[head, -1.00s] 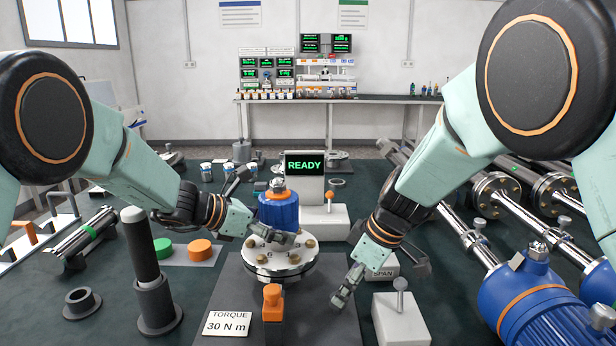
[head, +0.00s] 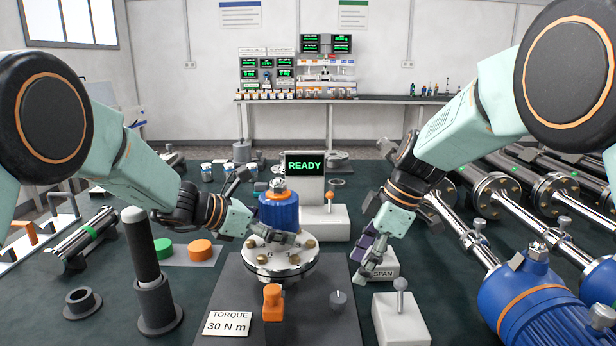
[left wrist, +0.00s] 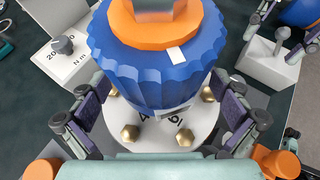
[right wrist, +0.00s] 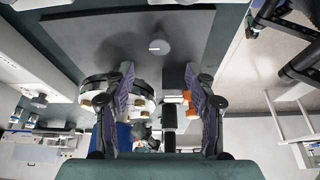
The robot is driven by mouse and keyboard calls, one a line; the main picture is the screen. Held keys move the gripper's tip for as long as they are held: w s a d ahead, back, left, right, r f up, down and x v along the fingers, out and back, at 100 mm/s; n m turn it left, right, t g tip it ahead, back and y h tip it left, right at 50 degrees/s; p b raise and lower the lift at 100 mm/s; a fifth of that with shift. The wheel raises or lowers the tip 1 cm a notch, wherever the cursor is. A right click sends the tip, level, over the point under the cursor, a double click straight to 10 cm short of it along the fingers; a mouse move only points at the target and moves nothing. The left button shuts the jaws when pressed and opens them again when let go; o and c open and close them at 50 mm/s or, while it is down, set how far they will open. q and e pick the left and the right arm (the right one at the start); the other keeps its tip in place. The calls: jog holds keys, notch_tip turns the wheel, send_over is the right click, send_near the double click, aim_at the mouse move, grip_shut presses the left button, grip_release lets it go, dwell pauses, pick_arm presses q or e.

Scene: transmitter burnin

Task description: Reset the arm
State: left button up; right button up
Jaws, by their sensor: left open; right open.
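A blue transmitter (head: 279,208) with an orange ring stands upright on a silver bolted flange (head: 283,258) in the middle of the table. My left gripper (head: 285,240) is open beside the transmitter, low over the flange. In the left wrist view the transmitter (left wrist: 160,65) fills the space between the spread fingers, and I see no contact. My right gripper (head: 372,262) is open and empty, right of the flange and by the SPAN box (head: 385,270). In the right wrist view its fingers are wide apart, with a dark plate and a round knob (right wrist: 159,47) in view.
A grey box with a lever (head: 401,318) stands at front right. A screen reading READY (head: 305,165) stands behind the transmitter. An orange-topped post (head: 272,302), a knob (head: 338,298) and a torque label (head: 228,324) are in front. Pipes with blue housings (head: 535,295) line the right.

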jog(key=shift+v, duration=1.55)
jog(key=shift+w, duration=0.1)
